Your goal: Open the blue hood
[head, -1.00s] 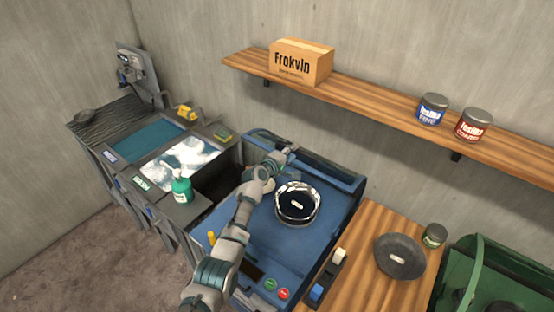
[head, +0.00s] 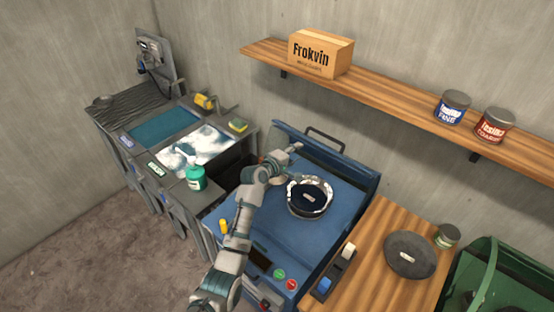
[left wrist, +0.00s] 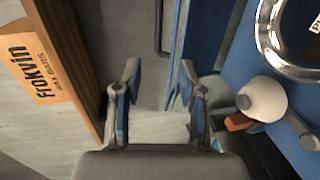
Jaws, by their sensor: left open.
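The blue hood (head: 345,170) is the panel at the back of the blue machine (head: 285,235), standing raised along its rear edge. A dark bar handle (head: 325,139) sticks up above the panel's top edge. My left gripper (head: 293,151) is beside the hood's left part, above the machine's rear. In the left wrist view my left gripper (left wrist: 160,100) is open and empty, with wall behind the gap. Its right finger is close to the hood's blue edge (left wrist: 182,50); I cannot tell whether they touch. The handle (left wrist: 160,30) shows beyond the fingertips. My right gripper is out of view.
A black and silver bowl (head: 309,197) sits in the machine. A wooden shelf (head: 400,102) with a box (head: 320,54) and two cans runs above. A wooden table (head: 375,240) with a dark disc (head: 409,255) is at the right. A green bottle (head: 196,177) stands left.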

